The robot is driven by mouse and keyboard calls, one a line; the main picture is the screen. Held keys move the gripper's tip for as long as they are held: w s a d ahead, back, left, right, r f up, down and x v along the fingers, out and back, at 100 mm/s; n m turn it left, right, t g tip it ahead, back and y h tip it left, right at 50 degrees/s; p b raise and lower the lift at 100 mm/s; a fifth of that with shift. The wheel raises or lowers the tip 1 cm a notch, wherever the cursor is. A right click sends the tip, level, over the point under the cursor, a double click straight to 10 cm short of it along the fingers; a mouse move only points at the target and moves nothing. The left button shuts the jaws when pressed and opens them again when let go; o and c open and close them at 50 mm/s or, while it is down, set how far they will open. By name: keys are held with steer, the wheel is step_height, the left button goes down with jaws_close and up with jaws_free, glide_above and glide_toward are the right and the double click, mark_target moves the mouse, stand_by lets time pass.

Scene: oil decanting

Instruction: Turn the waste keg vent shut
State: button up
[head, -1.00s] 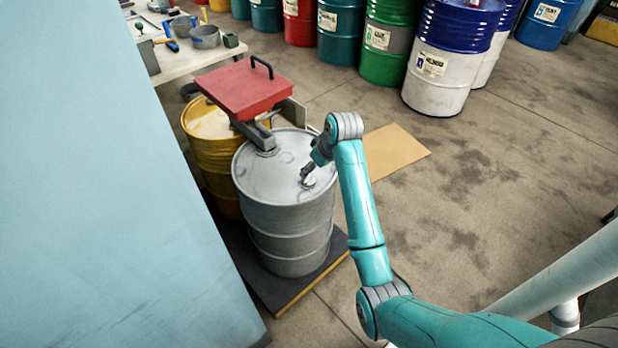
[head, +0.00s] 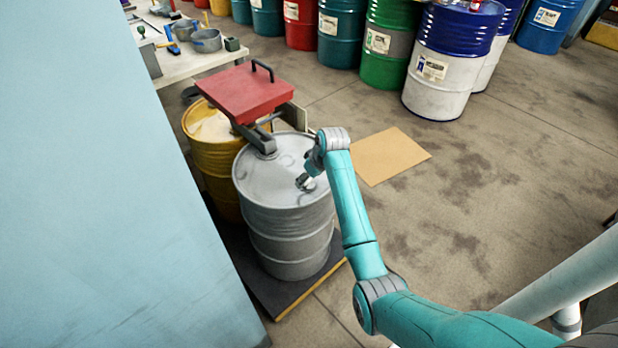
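The grey steel keg (head: 290,222) stands upright on a dark low platform left of my arm. My gripper (head: 304,181) points down at the right part of the keg's lid. A small pale fitting (head: 309,186) shows at the fingertips; it looks like the vent. The fingers partly cover it, and I cannot tell whether they are closed on it or just beside it.
A pale blue wall (head: 100,200) fills the left. Several coloured drums line the back. A tan board (head: 390,156) lies on open floor.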

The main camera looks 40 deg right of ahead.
steer(key=shift+w+f, duration=0.1)
steer(key=shift+f, duration=0.15)
steer(key=c, duration=1.2)
steer(key=shift+o, duration=0.2)
